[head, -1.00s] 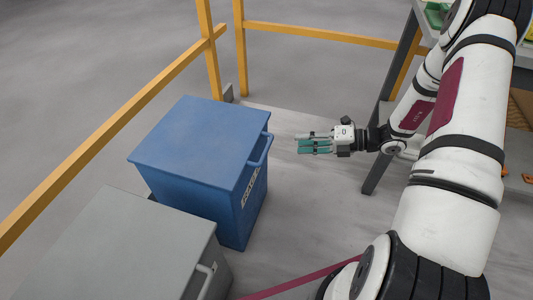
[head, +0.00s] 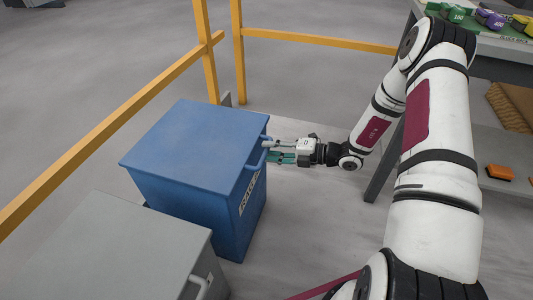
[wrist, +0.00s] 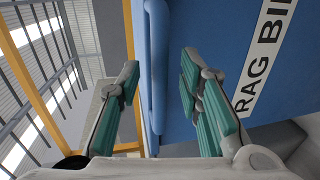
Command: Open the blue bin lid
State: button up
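The blue bin (head: 225,215) stands at the centre left with its flat blue lid (head: 195,140) shut. A blue bar handle (head: 259,153) runs along the lid's right edge. My gripper (head: 272,150) is at the handle, reaching in from the right. In the wrist view, the handle (wrist: 157,65) lies between the two open, teal-padded fingers (wrist: 157,85), with gaps on both sides. The white "RAG BIN" label (wrist: 265,50) on the bin's front shows to the right. The fingertips partly overlap the handle in the head view, so contact there is unclear.
A grey bin (head: 110,250) stands close in front of the blue one. A yellow railing (head: 120,115) runs behind and left. A shelf rack (head: 490,50) with small boxes stands at the right. The floor (head: 310,220) between is clear.

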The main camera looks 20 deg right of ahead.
jog(key=shift+x, duration=1)
grip_shut()
jog(key=shift+r, duration=0.1)
